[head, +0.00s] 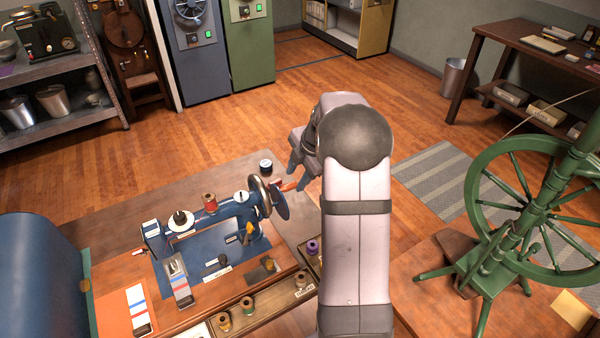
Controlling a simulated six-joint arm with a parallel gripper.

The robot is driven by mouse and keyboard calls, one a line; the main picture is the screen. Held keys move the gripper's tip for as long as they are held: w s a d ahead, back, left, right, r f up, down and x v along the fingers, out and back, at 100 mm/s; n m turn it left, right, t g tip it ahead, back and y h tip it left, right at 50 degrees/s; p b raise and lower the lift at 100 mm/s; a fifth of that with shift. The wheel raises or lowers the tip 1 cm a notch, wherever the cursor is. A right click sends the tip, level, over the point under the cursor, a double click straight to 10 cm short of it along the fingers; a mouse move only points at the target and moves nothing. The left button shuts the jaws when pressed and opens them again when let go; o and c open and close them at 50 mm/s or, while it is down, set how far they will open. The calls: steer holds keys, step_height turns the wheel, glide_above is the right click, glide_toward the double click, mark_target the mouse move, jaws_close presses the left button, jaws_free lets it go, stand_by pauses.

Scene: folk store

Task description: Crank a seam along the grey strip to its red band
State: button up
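A blue hand-crank sewing machine (228,213) stands on a blue base on the wooden table. Its crank wheel (263,194) is at the right end, with a blue disc and an orange-red handle (289,185) beside it. A grey strip (181,289) with coloured bands, red and blue among them, lies at the machine's left end, near the needle area. My gripper (297,181) is at the handle, its dark fingers pointing down and left. My own arm partly hides the gripper, so whether it is closed on the handle cannot be told.
A wooden tray (272,300) with several thread spools lies in front. A dark blue rounded object (40,275) fills the left corner. A green spinning wheel (530,205) stands at right.

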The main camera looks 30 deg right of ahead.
mark_target(293, 183)
steer(key=shift+b+x, duration=0.35)
steer(key=shift+x, duration=1.55)
steer(key=shift+w+f+b, duration=0.1)
steer(key=shift+f+b, duration=0.05)
steer(key=shift+b, duration=0.35)
steer(key=shift+c, duration=0.7)
steer(key=c, duration=0.7)
